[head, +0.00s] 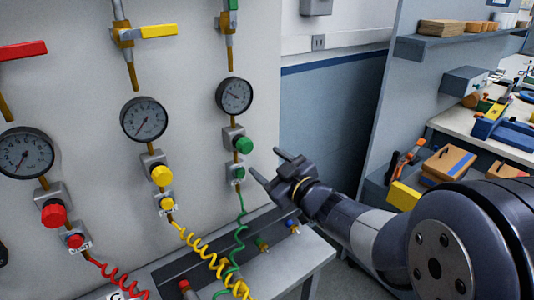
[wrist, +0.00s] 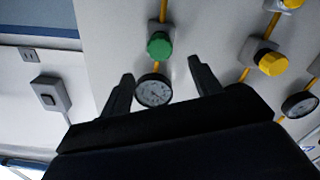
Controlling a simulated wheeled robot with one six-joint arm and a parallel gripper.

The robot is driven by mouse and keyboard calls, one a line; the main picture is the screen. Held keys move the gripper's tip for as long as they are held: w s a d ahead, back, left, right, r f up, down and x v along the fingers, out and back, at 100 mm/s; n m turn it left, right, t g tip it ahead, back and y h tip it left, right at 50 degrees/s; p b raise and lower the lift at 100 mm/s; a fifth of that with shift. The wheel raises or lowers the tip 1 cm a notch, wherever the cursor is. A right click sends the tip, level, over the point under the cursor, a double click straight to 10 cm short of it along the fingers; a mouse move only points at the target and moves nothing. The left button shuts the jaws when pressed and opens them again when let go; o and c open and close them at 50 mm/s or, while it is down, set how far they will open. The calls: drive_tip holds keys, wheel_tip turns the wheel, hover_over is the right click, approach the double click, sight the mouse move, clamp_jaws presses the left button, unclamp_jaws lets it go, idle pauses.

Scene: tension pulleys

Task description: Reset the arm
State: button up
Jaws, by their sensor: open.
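My gripper (head: 267,163) is open, with nothing between its fingers. In the head view it is in front of the panel (head: 190,75), to the right of and a little below the green knob (head: 243,144). In the wrist view the two fingers of my gripper (wrist: 161,82) stand apart, with the dark-rimmed gauge (wrist: 154,91) showing between them. The green knob (wrist: 159,45) shows beyond the fingertips, apart from them. My arm enters from the lower right of the head view.
Yellow (head: 162,175) and red (head: 53,214) knobs with gauges are further left. A coiled green hose (head: 239,230) hangs to a low bench (head: 285,270) below my gripper. A shelf (head: 450,40) and a cluttered worktop stand at the right.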

sight(248, 148)
drive_tip(key=p+x, duration=0.2)
drive_tip(key=x, duration=0.8)
drive_tip(key=shift+w+a, duration=0.25)
drive_tip(key=shift+w, duration=0.05)
